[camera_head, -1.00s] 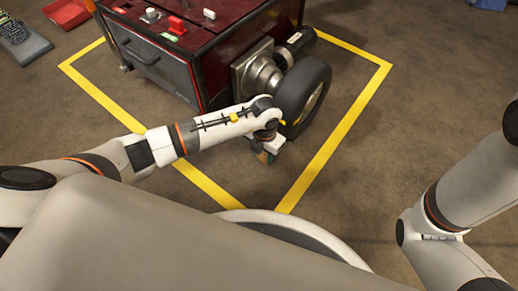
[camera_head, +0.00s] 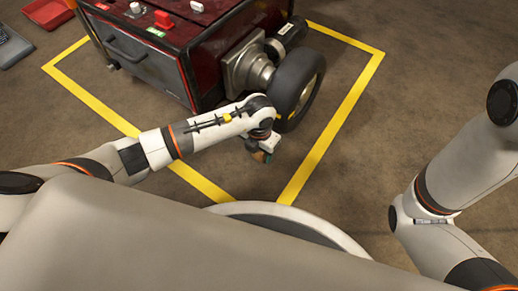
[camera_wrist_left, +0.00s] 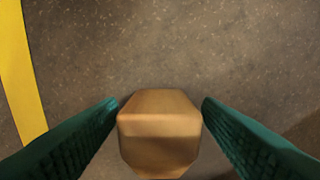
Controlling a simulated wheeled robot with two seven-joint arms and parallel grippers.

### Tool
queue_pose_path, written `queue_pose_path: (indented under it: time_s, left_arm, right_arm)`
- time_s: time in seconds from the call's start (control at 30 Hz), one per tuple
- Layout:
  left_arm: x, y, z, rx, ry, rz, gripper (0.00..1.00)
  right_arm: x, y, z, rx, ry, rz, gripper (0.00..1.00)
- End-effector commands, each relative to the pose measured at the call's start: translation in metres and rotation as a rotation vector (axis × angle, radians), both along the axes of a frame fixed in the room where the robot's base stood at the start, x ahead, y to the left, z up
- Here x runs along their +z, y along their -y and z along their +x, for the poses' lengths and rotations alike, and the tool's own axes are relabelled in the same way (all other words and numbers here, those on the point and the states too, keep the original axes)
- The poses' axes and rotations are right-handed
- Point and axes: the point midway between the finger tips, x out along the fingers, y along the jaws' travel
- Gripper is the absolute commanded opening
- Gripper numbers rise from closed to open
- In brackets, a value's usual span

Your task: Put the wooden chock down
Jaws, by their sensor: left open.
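The wooden chock (camera_wrist_left: 158,133) is a light-brown block with bevelled edges, seen low in the middle of the left wrist view. My left gripper (camera_wrist_left: 160,103) is open, with one green ridged finger on each side of the chock and narrow gaps at the visible tips. In the head view my left gripper (camera_head: 262,153) points down, low over the floor beside the black wheel (camera_head: 297,87); the chock is mostly hidden there. I cannot tell whether the chock touches the floor. My right gripper is outside the views.
The dark red cart (camera_head: 190,50) with a grey drawer front stands inside a yellow floor outline (camera_head: 335,125). A red tray (camera_head: 48,13) lies at the far left. Brown floor to the right of the outline is clear.

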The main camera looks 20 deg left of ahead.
Motion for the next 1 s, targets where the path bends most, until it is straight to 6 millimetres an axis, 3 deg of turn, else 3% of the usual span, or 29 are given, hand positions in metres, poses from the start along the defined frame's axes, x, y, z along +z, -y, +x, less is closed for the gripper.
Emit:
queue_pose_path:
  time_s: [0.27, 0.5, 0.7, 1.0]
  left_arm:
    - [0.034, -0.001, 0.0, -0.001, 0.001, 0.001, 0.6]
    - [0.085, 0.0, 0.001, -0.001, 0.002, 0.0, 0.6]
    - [0.118, 0.0, 0.0, 0.0, 0.002, -0.001, 0.6]
    - [0.121, 0.0, 0.0, 0.0, 0.0, 0.0, 0.6]
  right_arm:
    - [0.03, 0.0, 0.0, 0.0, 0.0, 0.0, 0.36]
    - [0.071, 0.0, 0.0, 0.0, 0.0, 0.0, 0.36]
    - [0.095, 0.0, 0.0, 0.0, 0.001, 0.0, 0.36]
    - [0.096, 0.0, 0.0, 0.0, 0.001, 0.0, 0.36]
